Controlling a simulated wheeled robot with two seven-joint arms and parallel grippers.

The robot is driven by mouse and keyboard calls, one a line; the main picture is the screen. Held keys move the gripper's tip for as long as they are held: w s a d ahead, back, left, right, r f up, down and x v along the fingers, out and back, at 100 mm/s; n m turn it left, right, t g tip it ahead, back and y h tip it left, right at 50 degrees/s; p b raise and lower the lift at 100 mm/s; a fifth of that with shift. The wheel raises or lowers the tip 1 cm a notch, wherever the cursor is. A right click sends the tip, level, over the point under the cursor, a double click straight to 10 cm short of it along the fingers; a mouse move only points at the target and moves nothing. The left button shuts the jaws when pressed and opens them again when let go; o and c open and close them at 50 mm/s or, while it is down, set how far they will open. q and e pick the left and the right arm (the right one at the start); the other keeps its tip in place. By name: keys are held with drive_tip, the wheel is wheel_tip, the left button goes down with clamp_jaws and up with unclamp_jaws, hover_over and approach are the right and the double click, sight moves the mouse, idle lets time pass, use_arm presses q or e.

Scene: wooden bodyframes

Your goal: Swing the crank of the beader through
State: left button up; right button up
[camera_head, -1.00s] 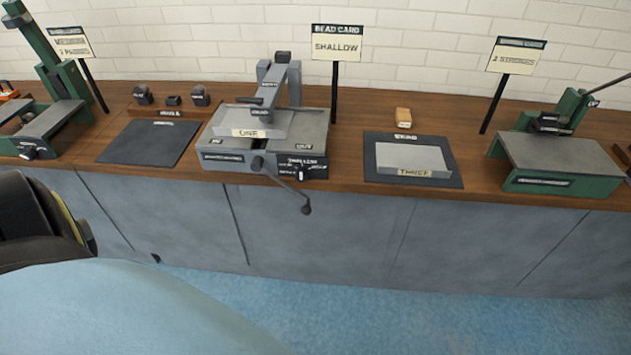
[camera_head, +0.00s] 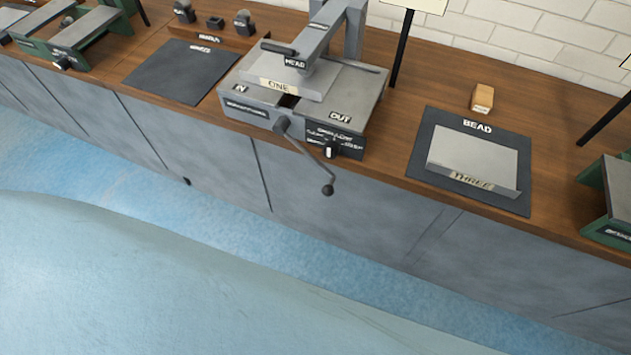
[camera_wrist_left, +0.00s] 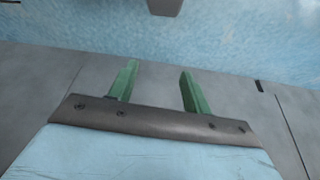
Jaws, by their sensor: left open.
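The beader (camera_head: 257,112) is a grey machine in the middle of the bench in the head view, with a head on an arm above its bed. A plate labelled ONE (camera_head: 304,81) lies on the bed under the head, between the IN and OUT marks. The crank (camera_head: 304,152) is on the front face and hangs down to the right, its dark knob end below the bench edge. My left gripper (camera_wrist_left: 158,83) shows only in the left wrist view, with two green fingers apart and nothing between them. It is not near the crank in any view. My right gripper is not in view.
A dark mat labelled BEAD (camera_head: 430,158) holds a sheet labelled THREE (camera_head: 484,155), with a small wooden block (camera_head: 482,99) behind. Another dark mat (camera_head: 180,75) lies left of the beader. Green machines stand at both ends. The blue floor (camera_head: 110,165) before the bench is clear.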

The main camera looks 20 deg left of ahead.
use_arm(q)
drive_tip(key=w+d+r+n+t+h+b, duration=0.1)
drive_tip(key=w+r+t+b, duration=0.15)
drive_tip(key=w, duration=0.35)
drive_tip(key=w+d+r+n+t+h+b, duration=0.1)
drive_tip(key=w+d+r+t, duration=0.15)
drive_tip(key=w, duration=0.35)
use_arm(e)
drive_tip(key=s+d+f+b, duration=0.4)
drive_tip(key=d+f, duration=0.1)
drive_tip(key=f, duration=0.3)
use_arm(q)
drive_tip(key=n+t+h, duration=0.2)
drive_tip(key=n+t, duration=0.2)
drive_tip(key=t, duration=0.4)
approach(328, 191)
drive_tip(key=x, duration=0.3)
drive_tip(key=f+b+x, duration=0.1)
drive_tip(key=x, duration=0.2)
drive_tip(key=b+x, duration=0.1)
drive_tip(key=x, duration=0.3)
drive_tip(key=shift+a+f, duration=0.2)
drive_tip(key=shift+a, duration=0.05)
drive_tip(key=shift+w+d+b, duration=0.1)
drive_tip(key=shift+w+b, duration=0.2)
drive_tip(key=shift+w, duration=0.15)
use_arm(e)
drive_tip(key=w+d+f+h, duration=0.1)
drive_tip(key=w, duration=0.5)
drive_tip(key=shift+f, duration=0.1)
